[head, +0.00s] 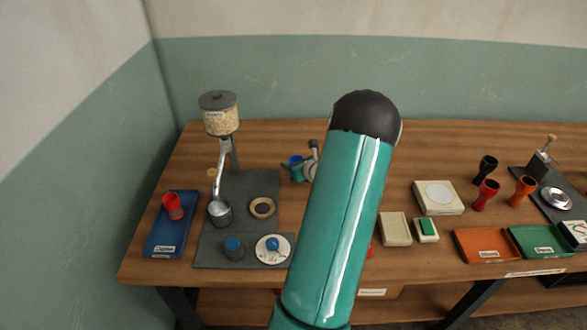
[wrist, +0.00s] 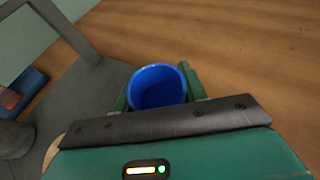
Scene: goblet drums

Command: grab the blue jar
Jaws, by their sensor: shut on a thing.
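The blue jar (wrist: 157,90) stands between the two green fingers of my gripper (wrist: 156,82) in the wrist view, its open mouth facing the camera. The fingers press on its left and right sides, and the gripper is shut on it. In the head view the blue jar (head: 296,159) shows small behind the fingers of my gripper (head: 297,169), left of my arm. Most of its body is hidden there. I cannot tell whether its base touches the table.
A grey stand with a grain hopper (head: 221,120) rises on the left, beside a blue tray (head: 166,245) holding a red cup (head: 173,206). A wooden ring (head: 262,207) lies on the stand's base. Goblet drums (head: 487,193) and trays stand right. My arm hides the table's middle.

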